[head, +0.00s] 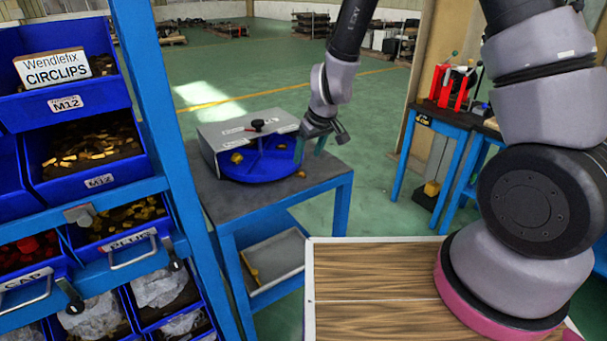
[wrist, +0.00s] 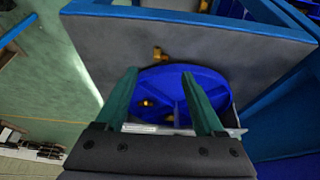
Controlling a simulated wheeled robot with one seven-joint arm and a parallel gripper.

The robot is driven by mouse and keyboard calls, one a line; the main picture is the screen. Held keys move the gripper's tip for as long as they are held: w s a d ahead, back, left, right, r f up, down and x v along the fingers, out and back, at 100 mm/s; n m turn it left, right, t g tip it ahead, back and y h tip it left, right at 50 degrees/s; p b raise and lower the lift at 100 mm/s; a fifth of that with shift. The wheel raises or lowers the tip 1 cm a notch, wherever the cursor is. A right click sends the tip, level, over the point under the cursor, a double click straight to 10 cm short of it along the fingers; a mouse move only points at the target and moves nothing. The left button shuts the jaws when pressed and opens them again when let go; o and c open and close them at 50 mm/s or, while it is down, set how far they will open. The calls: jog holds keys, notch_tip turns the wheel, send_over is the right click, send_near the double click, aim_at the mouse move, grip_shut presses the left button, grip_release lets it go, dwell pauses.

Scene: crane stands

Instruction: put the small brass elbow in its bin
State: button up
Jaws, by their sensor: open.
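A small brass fitting (head: 301,174), elbow-like in shape, lies on the grey table top just outside the round blue divided tray (head: 262,172). In the wrist view the fitting (wrist: 160,54) lies beyond my fingertips, near the tray's rim. Other brass pieces (head: 237,157) (wrist: 148,103) sit in the tray; I cannot tell their exact shapes. My gripper (head: 309,152) is over the right side of the tray. Its green fingers (wrist: 160,75) are spread apart with nothing held between them.
A grey box (head: 215,138) stands behind the tray. A blue rack at left holds bins, including circlips (head: 70,90), M12 parts (head: 85,160) and plugs (head: 120,222). A blue bench with red tools (head: 462,88) stands at right. Green floor (head: 380,180) lies between.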

aim_at(300, 174)
jog(key=shift+x, duration=4)
jog(key=shift+a+r, duration=0.1)
jog(key=shift+a, duration=0.05)
grip_shut()
